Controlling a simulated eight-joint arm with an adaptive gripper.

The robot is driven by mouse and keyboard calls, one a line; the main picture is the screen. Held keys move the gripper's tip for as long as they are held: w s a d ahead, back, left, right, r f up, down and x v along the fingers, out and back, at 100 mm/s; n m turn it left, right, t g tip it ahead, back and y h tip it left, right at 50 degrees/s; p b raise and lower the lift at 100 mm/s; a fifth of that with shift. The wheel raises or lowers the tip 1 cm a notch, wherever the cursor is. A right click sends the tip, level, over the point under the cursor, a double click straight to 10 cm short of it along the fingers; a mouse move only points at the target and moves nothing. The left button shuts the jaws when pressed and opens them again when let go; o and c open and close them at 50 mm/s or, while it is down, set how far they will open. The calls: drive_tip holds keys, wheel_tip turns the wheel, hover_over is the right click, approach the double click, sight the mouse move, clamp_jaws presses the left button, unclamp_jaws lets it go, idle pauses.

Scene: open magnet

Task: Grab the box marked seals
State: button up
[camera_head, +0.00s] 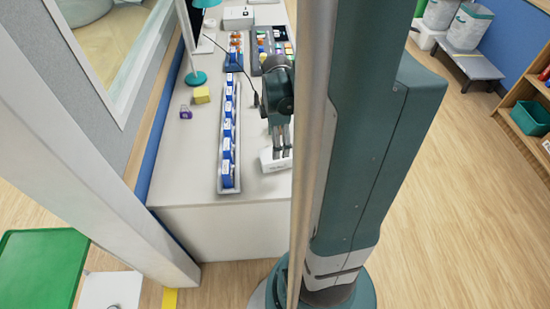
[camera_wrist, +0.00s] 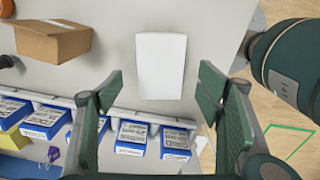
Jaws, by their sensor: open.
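Several blue-and-white labelled boxes (camera_head: 227,134) stand in a row in a long pale tray (camera_head: 236,178). Some show in the wrist view (camera_wrist: 132,138), near and partly behind my fingers. Their print is too small to read, so I cannot tell which is marked seals. My gripper (camera_head: 281,152) points down over the table, right of the tray. In the wrist view my gripper (camera_wrist: 160,82) is open, with nothing held between its fingers. A white box (camera_head: 275,161) lies below it; its plain top (camera_wrist: 161,64) shows in the wrist view.
A brown cardboard box (camera_wrist: 52,40) lies left of the white box in the wrist view. A bin of coloured items (camera_head: 270,52) is farther back.

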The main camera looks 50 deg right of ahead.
drive_tip(key=shift+f+b, duration=0.3)
drive_tip(key=shift+f, duration=0.9)
drive_tip(key=shift+w+a+f+b, duration=0.15)
drive_tip(key=shift+f+b, duration=0.75)
drive_tip(key=shift+f, duration=1.7)
drive_tip(key=c, duration=1.1)
